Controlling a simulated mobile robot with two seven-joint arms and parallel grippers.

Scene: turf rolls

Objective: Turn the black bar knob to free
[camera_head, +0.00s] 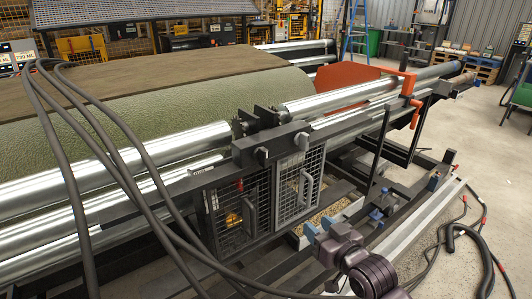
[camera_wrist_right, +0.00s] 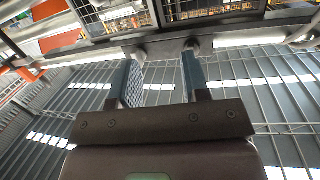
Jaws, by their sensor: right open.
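My right gripper (camera_head: 319,227) is low in front of the machine in the head view, its blue-grey fingers pointing toward the mesh doors. In the right wrist view the two fingers (camera_wrist_right: 157,62) stand apart with nothing between them. I cannot single out a black bar knob for certain. Two dark knob-like ends, one left (camera_head: 262,155) and one right (camera_head: 302,140), sit on the black frame bar above the mesh doors, up and left of the gripper. In the wrist view, a black bar (camera_wrist_right: 165,46) lies beyond the fingertips. My left gripper is out of view.
Two mesh doors, left (camera_head: 238,212) and right (camera_head: 298,187), have grey handles. Steel rollers (camera_head: 330,98) and green turf (camera_head: 200,100) lie above. Black hoses (camera_head: 110,150) cross the left side. A pale rail (camera_head: 420,235) and floor hoses (camera_head: 485,255) lie right.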

